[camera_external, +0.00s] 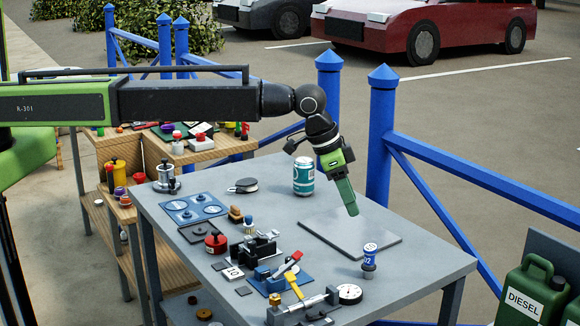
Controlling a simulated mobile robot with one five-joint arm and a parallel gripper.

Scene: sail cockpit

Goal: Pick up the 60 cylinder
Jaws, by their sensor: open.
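My gripper (347,203), with green fingers, hangs tilted above the grey square plate (318,222). It is open and holds nothing visible; the fingers overlap in this view. No label reading 60 is legible.
The grey table (420,272) holds a blue plate (194,208), a red round pot (215,243), a block marked 10 (233,273), clamps and a dial gauge (349,294). Blue railing (380,135) runs behind. A green diesel can (533,294) stands at right. The table's right corner is clear.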

